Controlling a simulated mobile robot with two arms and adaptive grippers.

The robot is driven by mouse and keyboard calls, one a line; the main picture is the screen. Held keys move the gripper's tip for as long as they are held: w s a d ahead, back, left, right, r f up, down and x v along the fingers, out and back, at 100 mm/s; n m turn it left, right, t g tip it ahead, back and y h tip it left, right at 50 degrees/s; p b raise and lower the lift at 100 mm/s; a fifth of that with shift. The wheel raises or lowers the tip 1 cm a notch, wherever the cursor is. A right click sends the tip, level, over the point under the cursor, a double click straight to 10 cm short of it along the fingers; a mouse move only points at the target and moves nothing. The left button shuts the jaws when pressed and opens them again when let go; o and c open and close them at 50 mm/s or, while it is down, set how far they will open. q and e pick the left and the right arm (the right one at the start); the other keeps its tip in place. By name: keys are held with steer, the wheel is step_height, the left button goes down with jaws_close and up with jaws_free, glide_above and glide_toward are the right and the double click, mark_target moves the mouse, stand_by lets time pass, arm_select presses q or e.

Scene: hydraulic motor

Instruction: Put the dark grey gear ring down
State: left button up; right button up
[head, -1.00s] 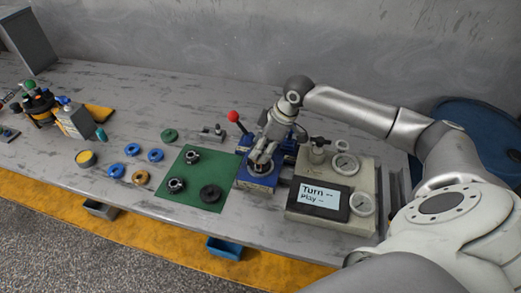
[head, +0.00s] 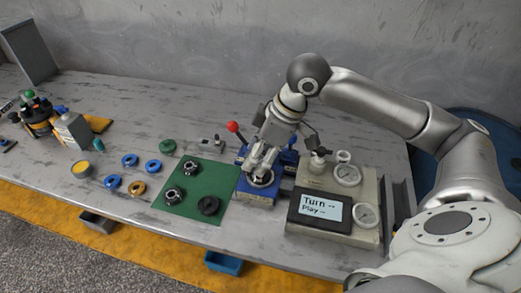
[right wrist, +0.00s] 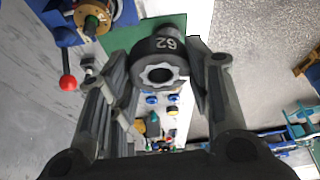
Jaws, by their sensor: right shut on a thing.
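The dark grey gear ring (right wrist: 158,55), marked "62", is between the fingers of my right gripper (right wrist: 160,78) in the right wrist view. The gripper is shut on it, and its toothed hole faces the camera. In the head view my right gripper (head: 258,170) points down just above the blue fixture (head: 256,193). The ring is hard to make out there, mostly hidden by the fingers. My left gripper is not in view.
The green mat (head: 190,205) left of the fixture holds several dark parts, including a black ring (head: 208,205). A red-knobbed lever (head: 233,127) stands behind the fixture. A gauge box (head: 335,235) is at right. Blue rings (head: 153,166) lie farther left.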

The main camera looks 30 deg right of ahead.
steer(key=shift+s+a+r, duration=0.45)
steer(key=shift+s+a, duration=0.2)
steer(key=shift+s, duration=0.1)
steer(key=shift+s+a+r, duration=0.45)
steer(key=shift+s+a, duration=0.2)
steer(key=shift+s, duration=0.1)
